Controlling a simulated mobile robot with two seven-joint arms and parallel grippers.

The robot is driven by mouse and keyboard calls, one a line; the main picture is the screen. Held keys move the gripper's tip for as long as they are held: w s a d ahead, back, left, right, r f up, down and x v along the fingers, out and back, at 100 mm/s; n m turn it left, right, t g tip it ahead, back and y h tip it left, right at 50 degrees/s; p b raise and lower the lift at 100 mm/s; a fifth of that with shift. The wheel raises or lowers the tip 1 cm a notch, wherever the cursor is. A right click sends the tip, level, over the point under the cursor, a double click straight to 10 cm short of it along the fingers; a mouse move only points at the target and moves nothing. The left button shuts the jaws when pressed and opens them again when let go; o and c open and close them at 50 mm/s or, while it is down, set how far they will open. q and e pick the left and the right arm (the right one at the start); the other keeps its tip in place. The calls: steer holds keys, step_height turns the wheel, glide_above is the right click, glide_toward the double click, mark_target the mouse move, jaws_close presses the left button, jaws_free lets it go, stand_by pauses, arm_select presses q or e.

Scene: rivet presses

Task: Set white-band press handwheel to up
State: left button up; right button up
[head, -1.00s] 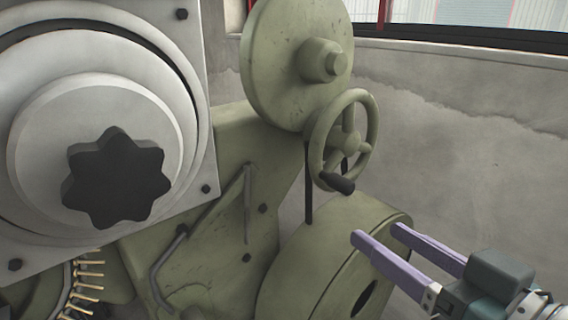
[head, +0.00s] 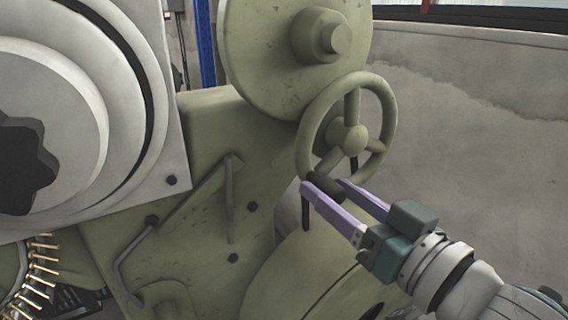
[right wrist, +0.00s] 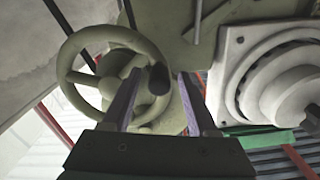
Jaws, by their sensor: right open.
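The green three-spoke handwheel (head: 348,138) is on the press, in front of a large green disc. Its dark handle (head: 328,184) is at the bottom of the rim in the head view. The handwheel (right wrist: 82,78) and its handle (right wrist: 158,80) also show in the right wrist view. My right gripper (head: 323,186) is open, with one purple finger on each side of the handle. In the right wrist view the handle appears between the fingertips (right wrist: 160,74); I cannot tell whether they touch it. No white band can be made out. My left gripper is out of view.
A large grey plate (head: 168,140) with a round flange and dark lobed knob (head: 22,165) is at left. A green drum (head: 290,275) lies below the handwheel. Bent rods stand on the green press body (head: 205,130). The concrete wall (head: 470,130) is behind, with open space before it.

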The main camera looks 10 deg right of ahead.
steer(key=shift+x, duration=0.8)
jaws_close()
stand_by(0.9)
